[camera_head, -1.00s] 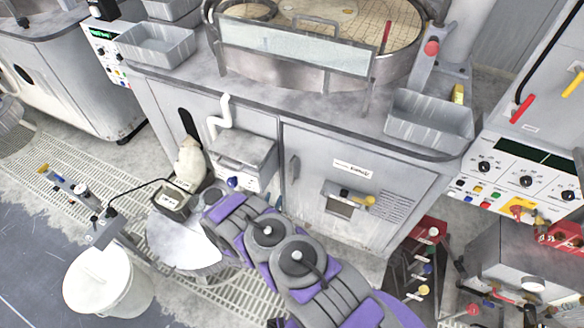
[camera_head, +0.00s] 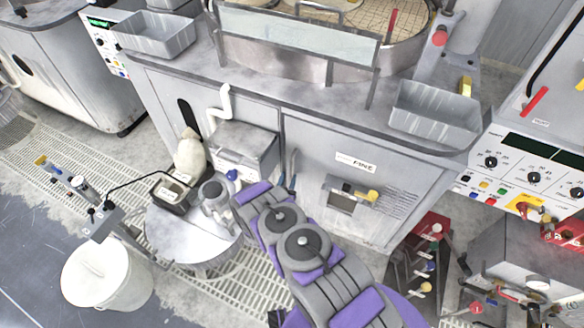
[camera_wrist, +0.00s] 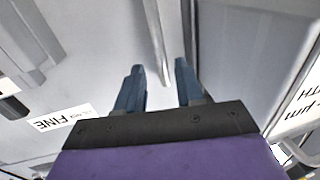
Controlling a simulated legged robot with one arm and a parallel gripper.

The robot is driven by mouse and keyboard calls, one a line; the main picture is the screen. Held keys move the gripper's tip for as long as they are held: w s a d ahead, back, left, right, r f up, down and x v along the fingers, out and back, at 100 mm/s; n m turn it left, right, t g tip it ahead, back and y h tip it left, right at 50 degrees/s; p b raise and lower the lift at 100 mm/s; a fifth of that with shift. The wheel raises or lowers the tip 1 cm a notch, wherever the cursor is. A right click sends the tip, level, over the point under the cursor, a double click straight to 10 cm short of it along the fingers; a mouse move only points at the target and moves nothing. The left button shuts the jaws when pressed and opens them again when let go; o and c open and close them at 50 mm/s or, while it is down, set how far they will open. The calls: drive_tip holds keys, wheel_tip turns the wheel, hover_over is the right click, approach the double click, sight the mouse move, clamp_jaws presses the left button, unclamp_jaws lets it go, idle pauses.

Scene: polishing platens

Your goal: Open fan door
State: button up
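The grey cabinet door (camera_head: 312,140) with a white FINE label (camera_head: 355,162) is in the middle of the head view. It looks closed. In the wrist view, the FINE label (camera_wrist: 62,117) appears upside down at the left. My gripper (camera_head: 287,167) is at the left side of this door, where its handle sits. In the wrist view, my gripper (camera_wrist: 160,68) has two blue fingers spread apart. A grey metal bar, apparently the door handle (camera_wrist: 157,40), runs lengthwise ahead, in line with the gap between the fingers. I cannot tell whether it touches them.
A grey box (camera_head: 243,148) with a white pipe juts from the cabinet left of the door. A round stand (camera_head: 190,240) and a white bucket (camera_head: 108,275) are at lower left. A red-topped rack (camera_head: 425,240) stands right of the door. Some floor grating is clear.

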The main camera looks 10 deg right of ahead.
sight(292, 166)
drive_tip(key=b+x, duration=0.1)
drive_tip(key=x, duration=0.6)
drive_tip(key=shift+w, duration=0.1)
clamp_jaws()
idle(0.4)
